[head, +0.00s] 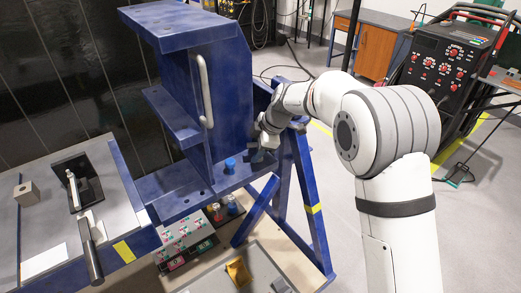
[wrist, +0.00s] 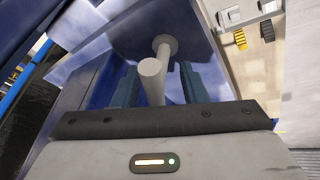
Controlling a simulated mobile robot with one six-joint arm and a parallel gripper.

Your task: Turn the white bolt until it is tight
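The white bolt (wrist: 154,78) shows in the wrist view as a pale rod with a round collar at its far end, against the blue jig face. My gripper (wrist: 158,82) has its two dark fingers on either side of the rod, with a gap visible at each side. It is open and does not appear to touch the bolt. In the head view my gripper (head: 262,152) is at the right side of the blue rotary jig (head: 220,80), low near its bottom plate. I cannot make out the bolt there; the gripper and wrist hide that spot.
A blue knob (head: 230,164) stands on the jig's lower plate, left of my gripper. A white handle (head: 205,90) runs up the jig's panel. Blue support legs (head: 303,185) stand close on the right. A workbench (head: 110,215) with tools is at left.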

